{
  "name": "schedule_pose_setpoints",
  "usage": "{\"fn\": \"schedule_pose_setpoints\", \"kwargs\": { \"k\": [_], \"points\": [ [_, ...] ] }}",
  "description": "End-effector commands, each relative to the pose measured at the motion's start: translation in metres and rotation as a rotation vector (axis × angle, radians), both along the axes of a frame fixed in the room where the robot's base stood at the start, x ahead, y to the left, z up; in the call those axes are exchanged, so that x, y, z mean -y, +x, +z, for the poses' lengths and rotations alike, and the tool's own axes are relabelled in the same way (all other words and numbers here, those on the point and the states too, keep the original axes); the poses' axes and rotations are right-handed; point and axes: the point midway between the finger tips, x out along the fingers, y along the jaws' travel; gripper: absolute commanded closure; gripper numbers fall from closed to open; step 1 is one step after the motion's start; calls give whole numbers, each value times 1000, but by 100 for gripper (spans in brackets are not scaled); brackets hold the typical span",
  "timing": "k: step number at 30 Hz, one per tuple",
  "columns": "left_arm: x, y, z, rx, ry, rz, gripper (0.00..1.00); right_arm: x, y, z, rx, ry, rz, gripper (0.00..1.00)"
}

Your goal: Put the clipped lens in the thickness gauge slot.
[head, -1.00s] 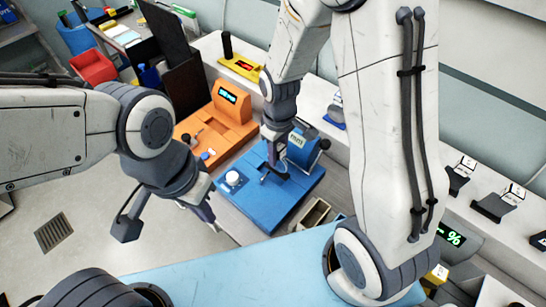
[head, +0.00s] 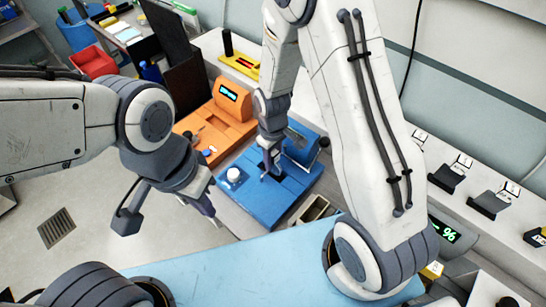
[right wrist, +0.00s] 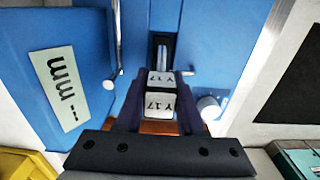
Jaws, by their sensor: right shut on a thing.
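The thickness gauge is a blue device (head: 262,205) on the bench in the head view. In the right wrist view its blue body (right wrist: 215,30) carries a pale "mm" label, and a dark narrow slot (right wrist: 161,48) lies beyond my fingertips. My right gripper (head: 273,170) is over the gauge, pointing down. In the right wrist view its fingers (right wrist: 158,90) are shut on a white clip (right wrist: 160,103) marked "Y 17". The lens itself cannot be made out. I cannot tell whether the clip touches the slot. My left gripper (head: 208,212) hangs left of the gauge, away from it.
An orange device (head: 215,125) stands behind and left of the gauge. A small open box (head: 312,211) is at its front right. More clip holders (head: 450,172) stand on the right-hand shelf, near a green percent display (head: 447,231). A blue surface (head: 235,268) lies in front.

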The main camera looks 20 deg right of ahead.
Motion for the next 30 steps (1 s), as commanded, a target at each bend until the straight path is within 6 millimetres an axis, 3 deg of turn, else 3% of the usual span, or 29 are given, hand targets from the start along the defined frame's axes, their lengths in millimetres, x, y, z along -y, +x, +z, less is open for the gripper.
{"fn": "schedule_pose_setpoints", "kwargs": {
  "k": [1, 3, 16, 20, 30],
  "points": [
    [0, 0, -1, 0, 0, 0, 100, 0, 0, -1, 0, 0, 0, 52],
    [0, 0, 0, 0, 0, 0, 100, 0, 0, 0, 0, 0, 0, 33],
    [0, 0, 0, 0, 0, 0, 100, 0, 1, 8, 3, 1, 0, 33],
    [0, 0, -5, 0, 0, 1, 100, 0, 1, 26, 7, 1, 0, 33],
    [0, 0, -18, 0, 0, 1, 100, 0, 1, 95, 7, 1, 0, 33]
  ]
}}
